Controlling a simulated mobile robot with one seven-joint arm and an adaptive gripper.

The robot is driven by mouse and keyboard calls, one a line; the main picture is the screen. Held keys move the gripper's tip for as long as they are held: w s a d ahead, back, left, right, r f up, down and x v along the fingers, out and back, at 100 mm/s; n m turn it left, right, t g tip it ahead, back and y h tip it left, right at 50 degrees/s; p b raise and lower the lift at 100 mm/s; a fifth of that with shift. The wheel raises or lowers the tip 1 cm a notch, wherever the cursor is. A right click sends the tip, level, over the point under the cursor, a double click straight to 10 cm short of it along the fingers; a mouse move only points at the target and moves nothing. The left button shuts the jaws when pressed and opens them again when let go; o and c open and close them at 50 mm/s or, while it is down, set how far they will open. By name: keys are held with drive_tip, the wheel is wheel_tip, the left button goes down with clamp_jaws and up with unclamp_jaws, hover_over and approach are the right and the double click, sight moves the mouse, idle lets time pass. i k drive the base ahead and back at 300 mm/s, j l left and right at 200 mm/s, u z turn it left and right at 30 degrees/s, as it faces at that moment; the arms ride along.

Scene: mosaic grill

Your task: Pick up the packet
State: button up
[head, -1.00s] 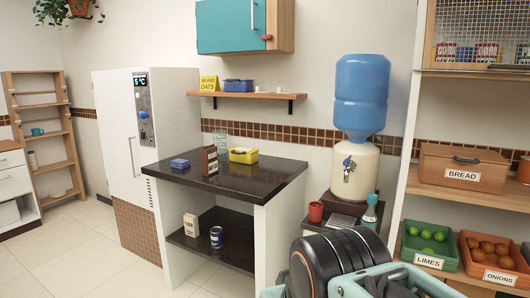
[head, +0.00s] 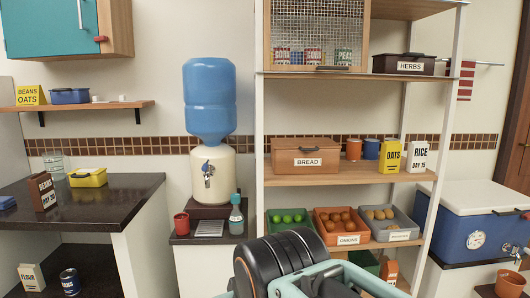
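Several packets are in view, and I cannot tell which one is meant. A brown beans packet (head: 43,192) stands on the dark counter at the left. A pale flour packet (head: 32,277) stands on the shelf below it. A yellow oats packet (head: 389,156) and a white rice packet (head: 418,157) stand side by side on the wooden rack's middle shelf. An orange and white pack (head: 389,270) shows partly on the low shelf. My folded arm fills the bottom centre, apart from all of these. My gripper's fingers cannot be made out.
A bread box (head: 305,152) shares the middle shelf. Lime, onion and potato-like bins sit below. A water dispenser (head: 212,170) stands between counter and rack. A blue cooler (head: 470,222) is at the right. A yellow tub (head: 88,178) is beside the beans.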

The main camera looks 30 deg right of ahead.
sight(390, 155)
drive_tip(key=z, duration=1.7)
